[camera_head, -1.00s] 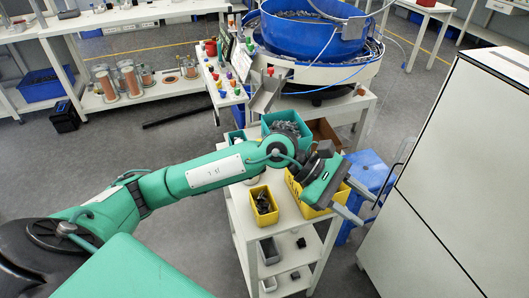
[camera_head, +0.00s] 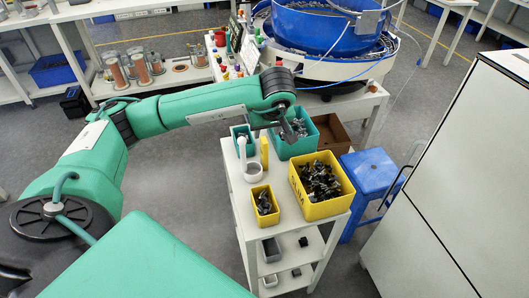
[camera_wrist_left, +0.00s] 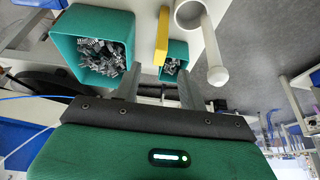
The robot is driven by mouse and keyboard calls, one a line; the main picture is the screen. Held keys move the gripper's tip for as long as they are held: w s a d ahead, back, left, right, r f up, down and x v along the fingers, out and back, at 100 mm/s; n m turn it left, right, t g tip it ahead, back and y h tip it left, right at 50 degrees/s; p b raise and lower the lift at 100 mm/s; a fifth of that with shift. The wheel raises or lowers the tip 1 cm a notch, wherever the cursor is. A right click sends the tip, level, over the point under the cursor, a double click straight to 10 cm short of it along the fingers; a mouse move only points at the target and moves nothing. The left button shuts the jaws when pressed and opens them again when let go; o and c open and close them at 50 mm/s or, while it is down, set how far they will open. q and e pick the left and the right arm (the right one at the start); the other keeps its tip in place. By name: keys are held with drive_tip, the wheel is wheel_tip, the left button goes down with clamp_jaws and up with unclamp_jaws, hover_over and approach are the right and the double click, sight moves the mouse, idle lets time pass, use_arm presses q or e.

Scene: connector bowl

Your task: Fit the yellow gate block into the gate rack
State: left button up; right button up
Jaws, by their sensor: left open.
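The yellow gate block (camera_head: 264,152) is a slim yellow bar on the white cart's top, between the white ladle-like piece and the larger teal bin. In the left wrist view it (camera_wrist_left: 162,37) lies beyond the gap between my fingers, apart from them. My left gripper (camera_head: 288,128) hangs over the larger teal bin, partly hidden by its arm. In the left wrist view its two fingers (camera_wrist_left: 157,90) are apart with nothing between them. I cannot make out a gate rack for certain. My right gripper is not in view.
The larger teal bin (camera_head: 283,152) and small teal bin (camera_head: 235,131) hold metal parts. A white ring with a rod (camera_head: 253,172) stands by the block. Yellow bins (camera_head: 330,208) (camera_head: 257,215) of dark parts are nearer. A blue stool (camera_head: 375,165) and white cabinet (camera_head: 460,180) are right.

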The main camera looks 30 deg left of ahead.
sight(264, 141)
use_arm(q)
drive_tip(key=x, duration=0.3)
drive_tip(key=shift+f, duration=0.15)
drive_tip(key=shift+w+a+f+p, duration=0.1)
drive_tip(key=shift+a+f+p, duration=0.05)
drive_tip(key=shift+f+p, duration=0.35)
drive_tip(key=p+x, duration=0.1)
drive_tip(key=x, duration=0.2)
drive_tip(key=shift+f, duration=0.25)
drive_tip(key=shift+w+a+f, duration=0.15)
drive_tip(key=shift+f, duration=0.25)
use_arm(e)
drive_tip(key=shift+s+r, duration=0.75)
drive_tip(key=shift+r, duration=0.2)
use_arm(q)
drive_tip(key=shift+c, duration=0.2)
clamp_jaws()
